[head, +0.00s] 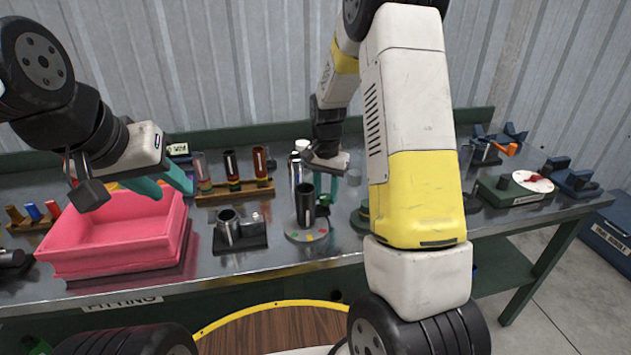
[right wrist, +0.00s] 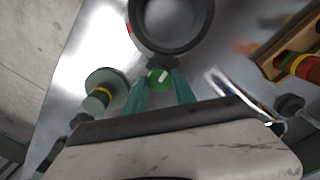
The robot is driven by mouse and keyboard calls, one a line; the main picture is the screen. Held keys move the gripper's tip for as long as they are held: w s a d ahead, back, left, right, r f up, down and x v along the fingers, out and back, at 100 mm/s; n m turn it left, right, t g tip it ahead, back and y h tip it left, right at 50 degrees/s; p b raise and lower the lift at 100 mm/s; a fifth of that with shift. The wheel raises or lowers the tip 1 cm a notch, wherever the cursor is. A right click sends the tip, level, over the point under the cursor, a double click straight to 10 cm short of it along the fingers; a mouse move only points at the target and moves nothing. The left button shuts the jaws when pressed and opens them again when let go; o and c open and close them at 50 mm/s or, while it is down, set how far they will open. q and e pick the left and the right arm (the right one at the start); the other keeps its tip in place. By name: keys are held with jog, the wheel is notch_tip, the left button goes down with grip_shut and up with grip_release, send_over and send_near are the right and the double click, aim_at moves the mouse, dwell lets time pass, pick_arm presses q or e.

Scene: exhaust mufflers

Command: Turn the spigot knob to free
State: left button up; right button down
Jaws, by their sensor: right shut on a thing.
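The spigot knob (right wrist: 160,76) is a small green disc with a pale mark, seen in the right wrist view beside a dark open cylinder (right wrist: 137,38). My right gripper (right wrist: 160,86) has its teal fingers on both sides of the knob and is shut on it. In the head view, a dark upright cylinder (head: 306,198) stands on a grey round base (head: 307,234) with coloured dots. My right gripper (head: 327,192) is just behind it there, and the knob is hidden. My left gripper (head: 172,190) is open and empty above the pink bin.
The pink bin (head: 110,250) stands at the left. A dark block with metal fittings (head: 240,235) is between it and the cylinder. A wooden rack (head: 235,192) of coloured tubes stands behind. A green fixture (head: 515,188) is at the right.

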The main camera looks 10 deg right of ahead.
jog(key=n, duration=1.2)
jog(key=shift+n, duration=2.1)
jog(key=c, duration=1)
grip_release()
jog(key=shift+r, duration=0.1)
